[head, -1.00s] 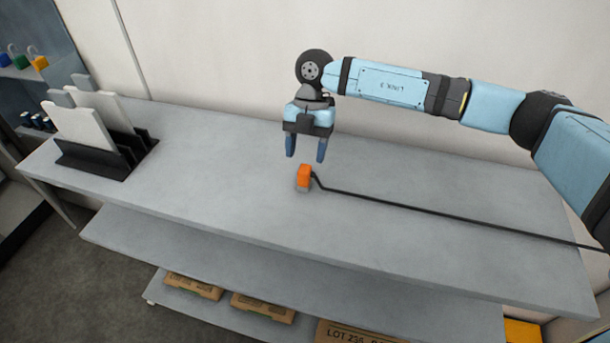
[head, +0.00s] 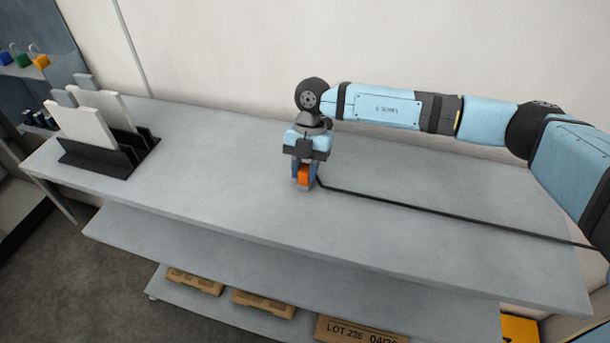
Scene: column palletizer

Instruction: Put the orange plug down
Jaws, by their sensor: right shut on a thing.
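The orange plug (head: 304,175) stands on the grey bench top (head: 220,180), near its middle, with a grey lower end on or very near the surface. My right gripper (head: 304,178) points down over it, one finger on each side, and is shut on the plug. A black cable (head: 430,209) runs from the plug to the right across the bench. The fingers cover the plug's sides. My left gripper is not in view.
A black rack (head: 100,160) with white and grey panels stands at the bench's left end. A lower shelf holds several cardboard boxes (head: 263,303). A wall is behind the bench.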

